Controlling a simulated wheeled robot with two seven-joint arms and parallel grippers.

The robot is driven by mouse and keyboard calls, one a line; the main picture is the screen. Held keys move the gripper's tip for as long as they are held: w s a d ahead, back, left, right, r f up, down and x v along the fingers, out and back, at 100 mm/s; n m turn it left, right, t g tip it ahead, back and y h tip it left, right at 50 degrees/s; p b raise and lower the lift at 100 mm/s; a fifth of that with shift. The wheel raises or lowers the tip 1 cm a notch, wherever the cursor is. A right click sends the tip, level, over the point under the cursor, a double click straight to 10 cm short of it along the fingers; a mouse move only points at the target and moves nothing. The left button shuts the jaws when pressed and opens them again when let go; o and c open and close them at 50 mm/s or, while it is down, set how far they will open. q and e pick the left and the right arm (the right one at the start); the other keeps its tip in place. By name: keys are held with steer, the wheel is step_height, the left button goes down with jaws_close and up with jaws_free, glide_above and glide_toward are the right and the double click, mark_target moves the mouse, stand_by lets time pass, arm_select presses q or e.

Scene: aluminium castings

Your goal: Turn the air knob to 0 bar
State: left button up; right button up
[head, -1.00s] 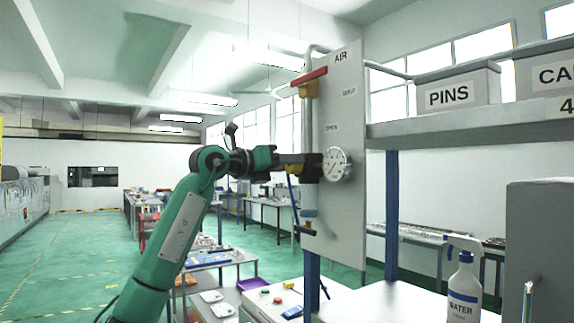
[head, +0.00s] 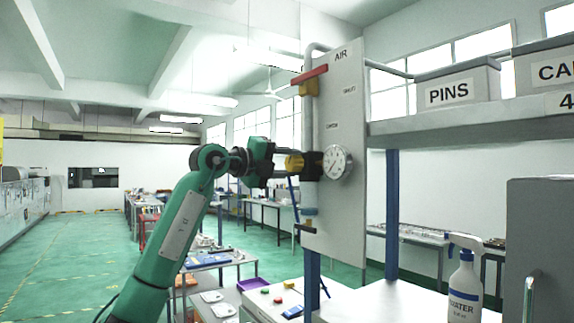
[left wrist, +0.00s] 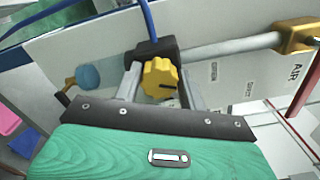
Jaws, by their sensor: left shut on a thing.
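The yellow air knob (head: 294,164) sits on a dark regulator body at the left edge of the grey AIR panel (head: 343,215). My left gripper (head: 300,163) reaches it from the left, its fingers on either side of the knob. In the left wrist view the lobed knob (left wrist: 160,78) lies between the two grey fingers (left wrist: 161,90), and the gripper is shut on it. A round white gauge (head: 338,162) is just right of the knob; its needle is too small to read. My right gripper is not in view.
A red lever (head: 309,75) with a yellow valve is above the knob on the grey pipe. A blue hose (head: 292,197) hangs close to the knob. A shelf (head: 470,125) with a PINS box (head: 457,84) and a spray bottle (head: 465,285) stand to the right.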

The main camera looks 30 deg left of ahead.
arm_select(q)
steer(key=shift+a+f+n, duration=0.1)
steer(key=shift+n, duration=2.2)
steer(key=o, duration=1)
steer(key=shift+b, duration=0.3)
steer(key=shift+s, duration=0.1)
steer(key=b+v, duration=0.5)
steer(key=v, duration=0.8)
steer(key=shift+s+a, duration=0.1)
steer(key=shift+s, duration=0.2)
